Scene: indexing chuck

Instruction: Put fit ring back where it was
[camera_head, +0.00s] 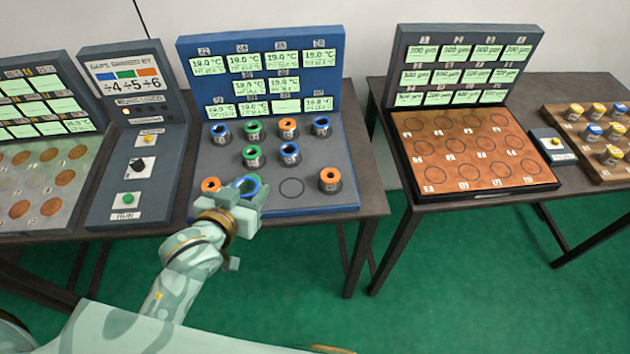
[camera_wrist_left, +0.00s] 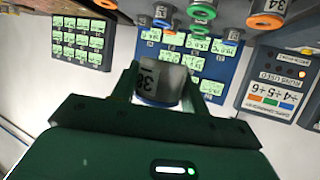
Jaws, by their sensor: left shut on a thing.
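My left gripper (camera_head: 243,193) is shut on a ring with a blue rim (camera_head: 252,184) at the front of the blue-backed station (camera_head: 341,190). In the left wrist view, the held ring (camera_wrist_left: 160,82) is a grey cylinder with a label that looks like 38, between the fingers of the left gripper (camera_wrist_left: 157,85). Its lower end is partly hidden by my gripper. A bare outlined circle (camera_head: 291,188) lies just right of the gripper, in the front row. I cannot tell whether the ring touches the station. My right gripper is not in view.
An orange-rimmed ring (camera_head: 330,180) stands right of the bare circle, another (camera_head: 211,185) left of my gripper. Several more rings stand in the rows behind. A control panel (camera_head: 135,150) adjoins on the left. A copper-topped station (camera_head: 470,150) stands right, across a gap.

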